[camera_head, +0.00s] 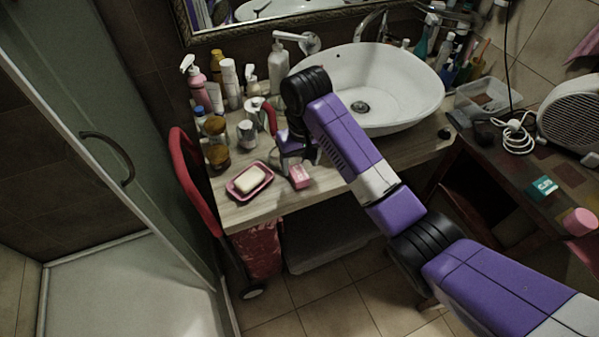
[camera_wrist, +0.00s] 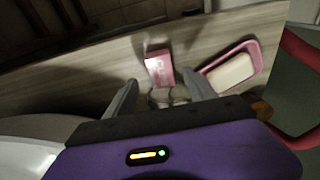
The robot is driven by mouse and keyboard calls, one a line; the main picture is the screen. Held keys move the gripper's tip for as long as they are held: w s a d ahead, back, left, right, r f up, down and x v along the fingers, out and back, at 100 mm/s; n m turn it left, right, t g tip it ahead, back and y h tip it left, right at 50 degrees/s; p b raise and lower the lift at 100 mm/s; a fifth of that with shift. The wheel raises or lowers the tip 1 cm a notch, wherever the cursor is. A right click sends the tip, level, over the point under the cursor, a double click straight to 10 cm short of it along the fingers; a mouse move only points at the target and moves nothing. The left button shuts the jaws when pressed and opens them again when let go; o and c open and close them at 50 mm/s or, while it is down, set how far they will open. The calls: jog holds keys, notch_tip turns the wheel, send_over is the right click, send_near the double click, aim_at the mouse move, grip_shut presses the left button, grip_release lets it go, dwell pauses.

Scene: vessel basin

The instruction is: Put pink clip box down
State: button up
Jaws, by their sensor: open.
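The pink clip box (camera_head: 299,176) is a small pink box on the wooden counter (camera_head: 336,181), near its front edge. It also shows in the wrist view (camera_wrist: 160,68), just beyond and between my fingertips. My gripper (camera_head: 292,160) is low over the counter, right behind the box, partly hidden by my own wrist in the head view. In the wrist view the two fingers (camera_wrist: 164,90) are spread apart, with a clear gap on both sides of the box. The box looks upright and resting on the counter surface.
A pink soap dish (camera_head: 236,192) with a pale soap bar (camera_head: 251,179) lies just left of the box. Several bottles and jars stand behind it. A white basin (camera_head: 400,98) is to the right. The counter's front edge is close to the box.

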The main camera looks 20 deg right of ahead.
aim_at(299, 172)
jog(key=shift+w+a+f+p, duration=0.1)
jog(key=shift+w+f+p, duration=0.1)
jog(key=shift+f, duration=1)
jog(key=shift+w+f+p, duration=0.1)
jog(key=shift+f+p, duration=0.1)
jog(key=shift+f, duration=0.95)
grip_shut()
jog(key=shift+r, duration=0.15)
